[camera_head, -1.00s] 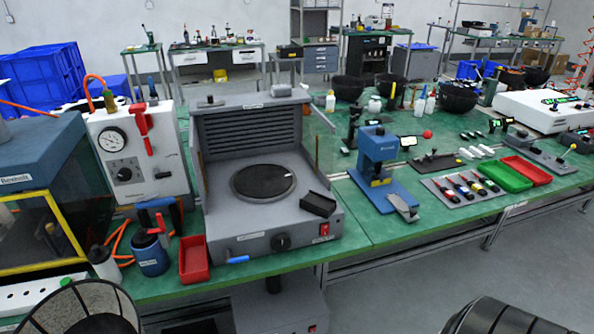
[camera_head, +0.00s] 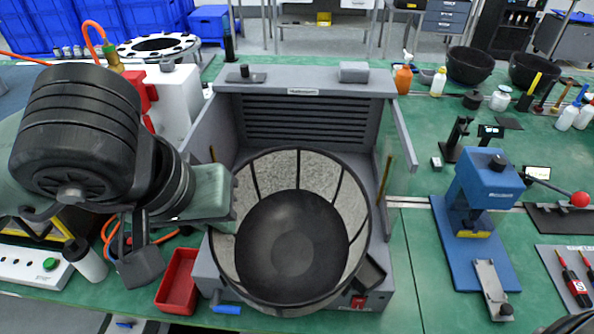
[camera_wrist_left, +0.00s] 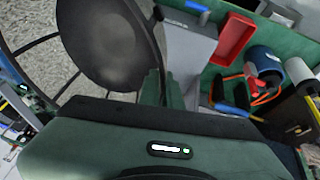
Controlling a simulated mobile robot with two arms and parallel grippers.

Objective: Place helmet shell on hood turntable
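The helmet shell (camera_head: 337,190), a dark round bowl with a speckled inner wall and dark ribs, is in front of and over the hood (camera_head: 305,78). Its open side faces the head camera. My left gripper (camera_head: 232,194) is shut on its left rim. In the left wrist view the gripper fingers (camera_wrist_left: 151,88) meet the edge of the shell (camera_wrist_left: 105,40). The hood turntable is hidden behind the shell, so I cannot tell whether the shell touches it.
A red tray (camera_head: 179,281) stands left of the hood front, near a white bottle (camera_head: 86,262). The hood has side walls (camera_head: 404,135) at left and right. A blue press (camera_head: 483,190) stands to the right. Dark bowls (camera_head: 470,66) stand at the back right.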

